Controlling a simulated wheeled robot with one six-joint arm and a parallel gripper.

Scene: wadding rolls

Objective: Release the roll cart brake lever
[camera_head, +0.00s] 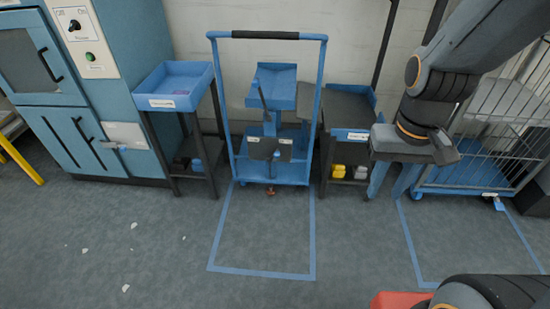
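A blue cart (231,120) with a tall frame and a black-gripped top handle stands against the wall at centre. A dark, slanted lever-like bar (261,94) rises in its middle. A small orange-brown piece (271,191) sits low at its front edge. I cannot tell which of these is the brake lever, or its setting. My gripper (392,178) hangs to the right of the cart, clear of it. Its two blue-grey fingers point down and are spread apart with nothing between them.
A blue-topped stand (178,86) is left of the cart. A dark-topped stand (346,107) with yellow items is right. A wire cage cart (500,130) stands behind my arm. Blue floor tape (262,273) outlines clear floor before the cart. White scraps (126,288) lie at left.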

